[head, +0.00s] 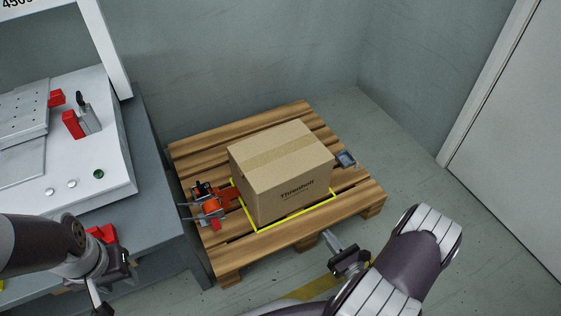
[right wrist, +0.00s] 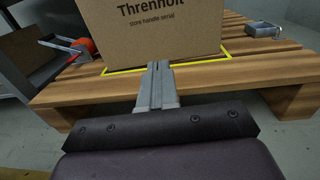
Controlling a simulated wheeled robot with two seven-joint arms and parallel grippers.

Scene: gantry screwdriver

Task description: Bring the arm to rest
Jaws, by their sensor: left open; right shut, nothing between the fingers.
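My right gripper (head: 328,238) is in front of the pallet's near edge in the head view, its arm coming in from the lower right. In the right wrist view its fingers (right wrist: 157,85) are shut together with nothing between them, pointing toward the cardboard box (right wrist: 150,30). My left gripper (head: 98,296) is at the lower left of the head view by the grey workbench, partly cut off by the picture's bottom edge. It is open, and I see nothing held in it.
A closed cardboard box (head: 281,172) stands on a wooden pallet (head: 300,235) inside a yellow outline (head: 262,229). A white machine (head: 90,160) stands on the workbench (head: 160,215). Floor at right is clear.

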